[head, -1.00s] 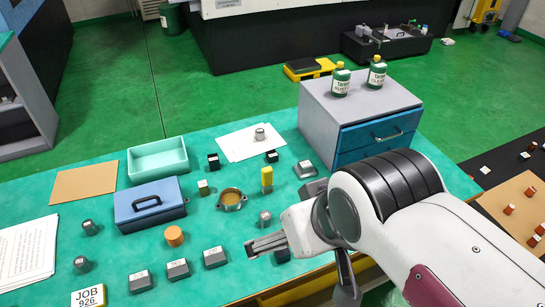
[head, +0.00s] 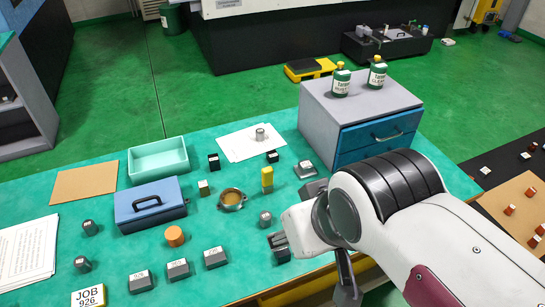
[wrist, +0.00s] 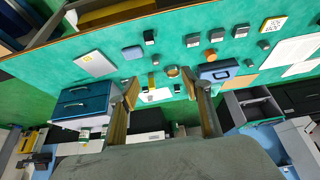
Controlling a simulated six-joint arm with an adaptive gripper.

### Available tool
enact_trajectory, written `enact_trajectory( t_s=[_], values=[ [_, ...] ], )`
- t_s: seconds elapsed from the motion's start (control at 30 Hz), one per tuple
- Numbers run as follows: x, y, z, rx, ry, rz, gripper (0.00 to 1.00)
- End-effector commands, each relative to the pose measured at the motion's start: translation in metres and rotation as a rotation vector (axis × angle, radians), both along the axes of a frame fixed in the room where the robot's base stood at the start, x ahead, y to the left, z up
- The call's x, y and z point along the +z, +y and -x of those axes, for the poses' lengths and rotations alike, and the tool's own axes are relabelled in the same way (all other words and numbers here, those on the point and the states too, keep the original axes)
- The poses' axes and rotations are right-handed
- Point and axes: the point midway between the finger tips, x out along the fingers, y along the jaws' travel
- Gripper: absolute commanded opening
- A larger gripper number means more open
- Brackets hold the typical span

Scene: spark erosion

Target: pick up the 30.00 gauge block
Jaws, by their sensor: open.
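Three grey blocks with white labels stand in a row at the front of the green bench: a left one (head: 144,280), a middle one (head: 178,270) and a right one (head: 215,258). Their numbers are too small to read surely, so I cannot tell which is the 30.00 gauge block. The row also shows at the top of the wrist view, with one block (wrist: 193,40) nearest my fingers. My gripper (head: 278,245) is right of the row and apart from it. In the wrist view my gripper (wrist: 167,98) is open, with nothing held between its fingers.
An orange cylinder (head: 174,236), a blue box (head: 150,208) and a brass ring (head: 231,199) stand behind the row. A grey knobbed cylinder (head: 265,218) and a yellow block (head: 267,179) are near my gripper. A grey drawer cabinet (head: 345,105) stands at the back right.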

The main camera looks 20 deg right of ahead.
Motion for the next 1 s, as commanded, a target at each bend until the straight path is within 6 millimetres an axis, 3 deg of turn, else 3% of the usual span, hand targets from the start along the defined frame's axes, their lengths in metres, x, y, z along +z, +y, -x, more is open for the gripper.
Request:
enact_trajectory(
  t_s=[0.27,0.47,1.0],
  values=[
    [0.0,-0.001,-0.002,-0.002,-0.002,0.002,0.48],
    [0.003,-0.008,-0.019,-0.016,-0.017,0.02,0.48],
    [0.008,-0.058,-0.13,-0.068,-0.127,0.128,0.48]
  ],
)
